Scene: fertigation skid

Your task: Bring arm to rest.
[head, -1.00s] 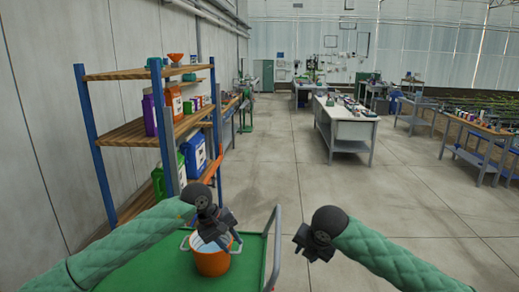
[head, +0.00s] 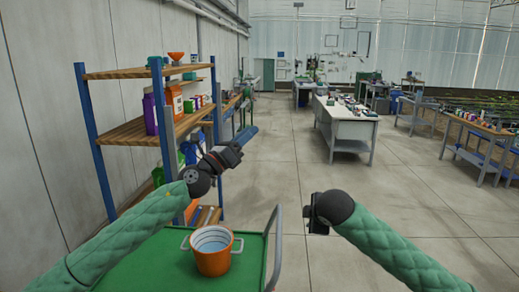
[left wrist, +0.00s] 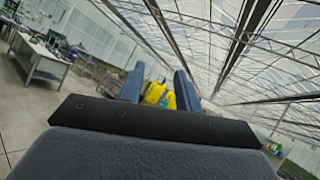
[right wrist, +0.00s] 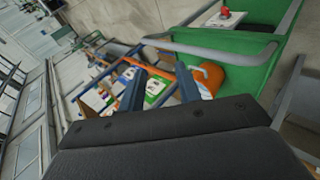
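My left gripper (head: 246,138) is raised in front of the shelf, above and beyond the bucket, pointing up and to the right. In the left wrist view its two fingers (left wrist: 158,92) stand apart with nothing held; a blurred yellow thing shows behind the gap. The orange bucket (head: 213,262) stands upright on the green cart (head: 150,272), clear of both grippers.
A blue-post shelf (head: 130,132) with bottles and boxes stands at the left, close behind the left gripper. The cart's grey handle rail (head: 276,240) rises between the two arms. A white bench (head: 345,127) stands farther back.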

